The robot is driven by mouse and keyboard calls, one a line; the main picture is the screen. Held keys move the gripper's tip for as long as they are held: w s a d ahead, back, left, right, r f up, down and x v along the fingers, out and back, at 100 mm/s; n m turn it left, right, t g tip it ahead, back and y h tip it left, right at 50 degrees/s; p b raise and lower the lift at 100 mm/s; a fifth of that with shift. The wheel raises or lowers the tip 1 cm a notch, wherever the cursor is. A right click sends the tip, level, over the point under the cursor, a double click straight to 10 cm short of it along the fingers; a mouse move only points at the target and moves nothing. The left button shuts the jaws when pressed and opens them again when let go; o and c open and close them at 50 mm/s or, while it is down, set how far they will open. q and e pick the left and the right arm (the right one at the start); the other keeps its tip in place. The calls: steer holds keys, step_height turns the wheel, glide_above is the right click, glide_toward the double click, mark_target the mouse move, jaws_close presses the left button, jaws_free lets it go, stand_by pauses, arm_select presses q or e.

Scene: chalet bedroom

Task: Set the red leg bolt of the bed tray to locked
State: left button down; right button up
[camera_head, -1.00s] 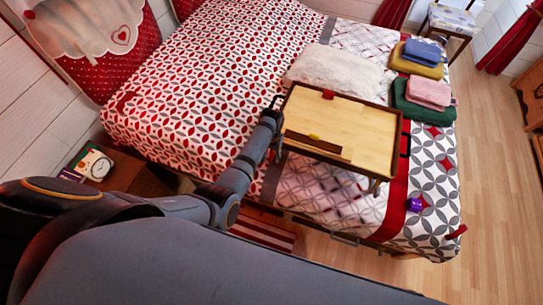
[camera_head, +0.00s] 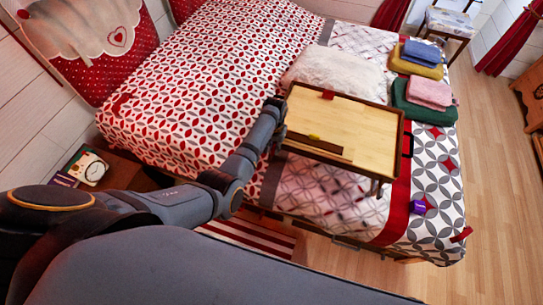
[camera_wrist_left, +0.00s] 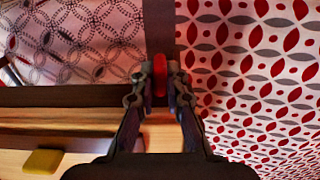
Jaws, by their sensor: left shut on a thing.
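The bed tray (camera_head: 345,117) stands on its legs on the bed, with a pale wood top and a dark brown rim. My left gripper (camera_head: 279,107) is at the tray's left side in the head view, where its fingers are small and dark. In the left wrist view my left gripper (camera_wrist_left: 160,82) is shut on a small red piece, which looks like the red leg bolt (camera_wrist_left: 160,75), just beyond the tray's dark rim (camera_wrist_left: 70,96). The fingers hide the bolt's sides, so I cannot tell its setting. My right gripper is not in view.
A red piece (camera_head: 328,95) and a yellow piece (camera_head: 314,137) are on the tray. A white pillow (camera_head: 335,70) lies behind it. Folded towels (camera_head: 428,92) are at the right, and a purple box (camera_head: 417,207) is near the bed's foot. Floor (camera_head: 495,150) at the right is clear.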

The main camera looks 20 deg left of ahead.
mark_target(274, 147)
arm_select(q)
steer(key=c, duration=1.4)
jaws_free()
steer(key=shift+w, duration=0.15)
steer(key=shift+o, duration=0.2)
steer(key=shift+r, duration=0.15)
step_height(274, 147, up, 12)
